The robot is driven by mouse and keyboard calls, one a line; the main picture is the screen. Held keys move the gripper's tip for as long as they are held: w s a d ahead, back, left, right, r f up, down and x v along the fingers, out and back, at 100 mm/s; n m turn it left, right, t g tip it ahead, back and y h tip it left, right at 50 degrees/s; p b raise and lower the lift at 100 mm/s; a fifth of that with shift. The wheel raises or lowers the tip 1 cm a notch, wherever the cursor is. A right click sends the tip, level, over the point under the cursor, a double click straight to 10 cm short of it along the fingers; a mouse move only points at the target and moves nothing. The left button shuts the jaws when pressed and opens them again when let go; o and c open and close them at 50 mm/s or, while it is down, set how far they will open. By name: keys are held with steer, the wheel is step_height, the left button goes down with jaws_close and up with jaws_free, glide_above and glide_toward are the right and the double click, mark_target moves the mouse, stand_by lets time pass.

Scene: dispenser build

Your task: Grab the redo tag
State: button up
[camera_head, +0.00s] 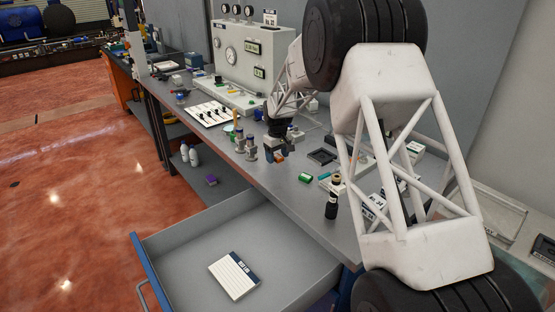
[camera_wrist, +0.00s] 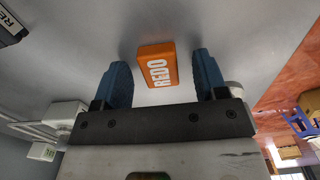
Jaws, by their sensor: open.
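The redo tag (camera_wrist: 156,65) is a small orange block with white REDO lettering, lying on the grey bench top in the wrist view. My gripper (camera_wrist: 161,72) is open, with one blue finger on each side of the tag and a gap showing on both sides. The fingers do not appear to touch it. In the head view my gripper (camera_head: 273,148) points down over the bench, and a small orange patch, likely the tag (camera_head: 281,158), shows just beside it. My arm hides part of the bench there.
Small bottles (camera_head: 245,146) stand just left of my gripper. A white tray with dark tools (camera_head: 208,113) and a gauge panel (camera_head: 240,55) are farther back. A dark square frame (camera_head: 322,156) lies to the right. An open drawer (camera_head: 190,262) holds a notepad (camera_head: 234,275).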

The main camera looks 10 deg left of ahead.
mark_target(278, 157)
steer(key=shift+c, duration=0.5)
steer(key=c, duration=0.9)
steer(key=shift+r, duration=0.15)
steer(key=shift+r, duration=0.85)
steer(key=shift+s+d+r, duration=0.1)
steer(key=shift+s+r, duration=0.05)
steer(key=shift+r, duration=0.7)
steer(key=s+d, duration=0.1)
steer(key=s, duration=0.4)
steer(key=s+d+r, duration=0.1)
steer(key=s+d, duration=0.1)
steer(key=s, duration=0.3)
steer(key=s+d, duration=0.1)
steer(key=s, duration=0.4)
steer(key=shift+d+r, duration=0.15)
steer(key=shift+d, duration=0.2)
